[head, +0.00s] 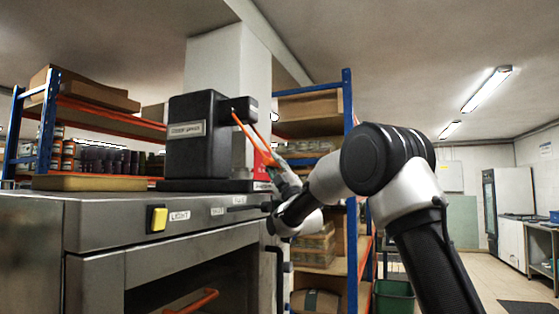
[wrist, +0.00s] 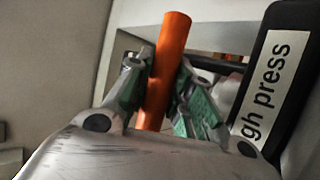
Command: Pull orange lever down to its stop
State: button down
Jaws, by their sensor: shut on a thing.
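The orange lever (head: 254,139) slants down and to the right from the side of a black press (head: 190,137) in the head view. The press stands on top of a steel cabinet. My gripper (head: 277,164) is at the lever's lower end. In the wrist view the orange lever (wrist: 163,75) runs between the two fingers of my gripper (wrist: 162,88), which are shut on it. The lever's tip sticks out above the fingers. A label ending in "gh press" (wrist: 267,90) shows at the right on a black part.
Shelves with boxes and jars stand behind. A green bin (head: 394,297) stands on the floor beyond my arm.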

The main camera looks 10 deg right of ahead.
jog(key=shift+a, duration=0.1)
jog(key=c, duration=1.3)
grip_release()
jog(key=shift+r, duration=0.1)
jog(key=shift+o, duration=0.2)
jog(key=v, duration=1.2)
jog(key=shift+c, duration=0.2)
